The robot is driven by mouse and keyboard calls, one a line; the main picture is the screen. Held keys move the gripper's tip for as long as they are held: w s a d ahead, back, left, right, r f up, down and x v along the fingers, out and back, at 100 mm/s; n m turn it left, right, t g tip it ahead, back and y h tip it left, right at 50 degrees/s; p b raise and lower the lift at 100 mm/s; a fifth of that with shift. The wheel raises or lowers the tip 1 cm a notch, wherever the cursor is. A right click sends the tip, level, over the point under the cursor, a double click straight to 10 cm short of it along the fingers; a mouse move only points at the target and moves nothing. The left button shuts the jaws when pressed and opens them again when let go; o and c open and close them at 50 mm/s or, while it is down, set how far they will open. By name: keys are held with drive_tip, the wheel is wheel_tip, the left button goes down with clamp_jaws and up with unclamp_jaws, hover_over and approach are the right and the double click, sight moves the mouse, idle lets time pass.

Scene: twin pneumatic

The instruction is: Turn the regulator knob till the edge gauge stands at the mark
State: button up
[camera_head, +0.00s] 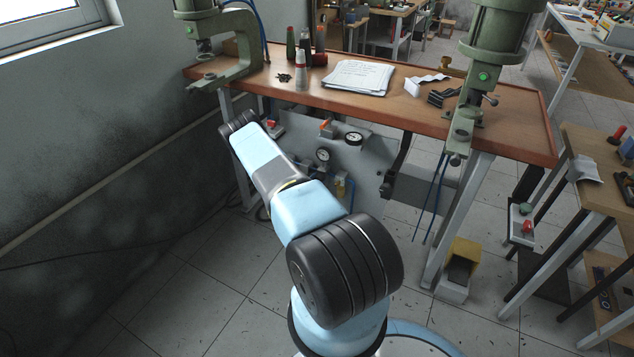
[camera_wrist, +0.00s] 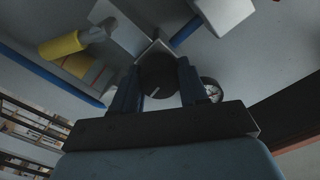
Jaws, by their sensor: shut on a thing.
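In the wrist view my gripper (camera_wrist: 157,88) is shut around a dark round regulator knob (camera_wrist: 158,76), one finger on each side. A short pale line shows on the knob's face. A small round gauge (camera_wrist: 211,91) with a white dial is just right of the right finger, partly hidden; its needle and mark are too small to read. In the head view two gauges show on the grey panel under the bench, an upper one (camera_head: 354,138) and a lower one (camera_head: 322,155). I cannot tell which is the edge gauge. My gripper and the knob are hidden there.
The bench (camera_head: 404,112) above the panel carries papers (camera_head: 357,76), bottles and two green presses. In the wrist view a yellow-and-grey fitting (camera_wrist: 66,45) and blue tubes (camera_wrist: 50,72) lie left of the knob. A yellow box (camera_head: 462,255) stands on the floor at right.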

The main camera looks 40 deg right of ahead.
drive_tip(key=shift+s+d+m, duration=0.15)
drive_tip(key=shift+s+m, duration=0.05)
drive_tip(key=shift+m, duration=0.7)
drive_tip(key=o, duration=1.1)
drive_tip(key=shift+c, duration=0.2)
drive_tip(key=shift+w, duration=0.1)
drive_tip(key=v, duration=1.4)
drive_tip(key=shift+f, duration=0.1)
